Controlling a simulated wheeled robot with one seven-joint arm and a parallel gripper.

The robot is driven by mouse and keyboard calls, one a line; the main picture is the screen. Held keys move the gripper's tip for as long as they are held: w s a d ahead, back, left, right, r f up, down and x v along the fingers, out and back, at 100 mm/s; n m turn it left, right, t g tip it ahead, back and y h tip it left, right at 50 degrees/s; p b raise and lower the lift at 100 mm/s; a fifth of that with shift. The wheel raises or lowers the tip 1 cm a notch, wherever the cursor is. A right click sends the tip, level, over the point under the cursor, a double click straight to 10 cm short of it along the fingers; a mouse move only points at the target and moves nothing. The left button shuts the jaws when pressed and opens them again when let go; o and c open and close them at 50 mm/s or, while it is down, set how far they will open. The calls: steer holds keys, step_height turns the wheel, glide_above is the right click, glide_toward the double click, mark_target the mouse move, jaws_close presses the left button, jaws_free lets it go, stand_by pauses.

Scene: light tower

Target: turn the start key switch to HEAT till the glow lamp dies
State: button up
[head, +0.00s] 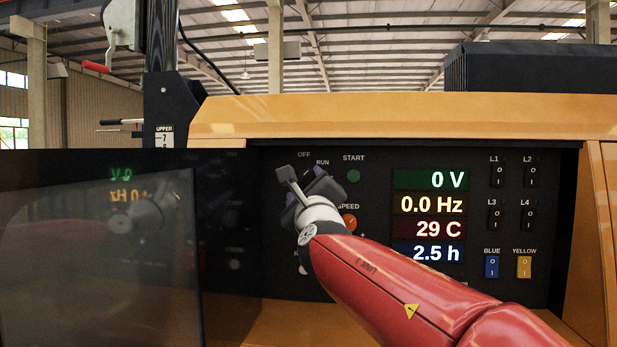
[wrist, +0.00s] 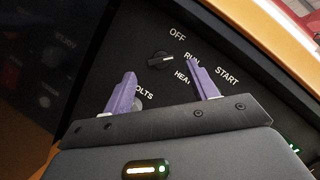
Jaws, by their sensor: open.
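The start key switch (wrist: 160,60) is a small dark knob on the black panel in the wrist view, with OFF, RUN and a partly covered HEAT label beside it. A pale mark on the knob seems to point toward RUN, but it is too small to be sure. My gripper (wrist: 161,75) is open, its two purple fingers spread on either side of the view of the knob and apart from it. In the head view my gripper (head: 305,185) hides the switch. I cannot make out a glow lamp in either view.
A green START button (head: 353,176) and an orange SPEED knob (head: 349,221) sit close to my gripper. Lit displays (head: 430,216) read 0 V, 0.0 Hz, 29 C and 2.5 h. Breaker switches (head: 497,175) are at right. A dark glossy door (head: 100,260) stands at left.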

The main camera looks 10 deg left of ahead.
mark_target(303, 178)
steer(key=shift+p+x, duration=0.45)
steer(key=shift+x, duration=1.45)
steer(key=c, duration=1)
steer(key=shift+f, duration=0.1)
